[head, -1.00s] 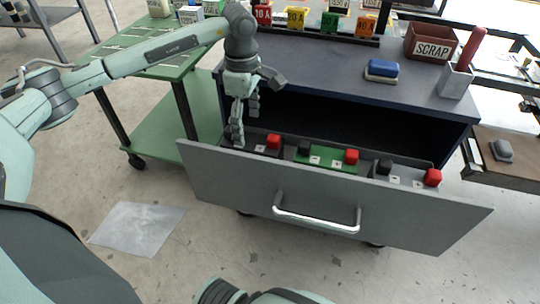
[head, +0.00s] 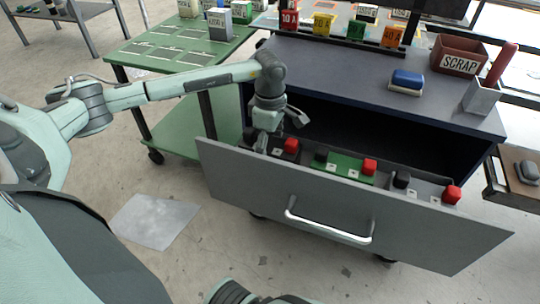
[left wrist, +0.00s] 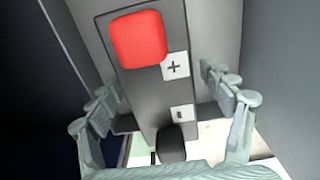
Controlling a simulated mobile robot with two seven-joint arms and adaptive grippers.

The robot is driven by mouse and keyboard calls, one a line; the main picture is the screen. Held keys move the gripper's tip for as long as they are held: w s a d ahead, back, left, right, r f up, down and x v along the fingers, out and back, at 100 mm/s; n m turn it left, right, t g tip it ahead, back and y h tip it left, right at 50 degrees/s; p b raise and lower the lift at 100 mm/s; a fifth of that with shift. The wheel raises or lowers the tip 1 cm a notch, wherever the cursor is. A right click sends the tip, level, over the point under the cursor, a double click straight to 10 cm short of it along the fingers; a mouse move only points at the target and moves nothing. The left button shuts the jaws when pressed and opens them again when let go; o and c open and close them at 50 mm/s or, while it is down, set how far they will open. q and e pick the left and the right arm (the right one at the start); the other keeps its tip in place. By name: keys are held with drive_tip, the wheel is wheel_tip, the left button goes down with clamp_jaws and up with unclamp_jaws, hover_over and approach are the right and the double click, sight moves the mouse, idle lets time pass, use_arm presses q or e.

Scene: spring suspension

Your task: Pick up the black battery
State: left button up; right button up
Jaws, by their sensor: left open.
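The black battery (head: 279,154) sits at the left end of the open drawer, with a red terminal showing. In the left wrist view the black battery (left wrist: 146,88) is close, with its red terminal at the top, plus and minus labels, and a dark terminal at the bottom. My left gripper (head: 262,139) points down into the drawer at this battery; its fingertips are partly hidden by the drawer front. In the left wrist view my left gripper (left wrist: 155,84) is open, its fingers on either side of the battery with gaps. My right gripper is not in view.
The grey drawer front (head: 345,205) with its handle stands close to the left gripper. A green battery (head: 343,165) and a grey battery (head: 425,187) sit farther right in the drawer. The cabinet top (head: 350,72) overhangs behind and carries a blue eraser-like block (head: 407,80) and a scrap bin (head: 458,55).

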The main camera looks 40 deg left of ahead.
use_arm(q)
clamp_jaws()
drive_tip(key=shift+w+r, duration=0.2)
drive_tip(key=shift+r, duration=0.05)
idle(0.3)
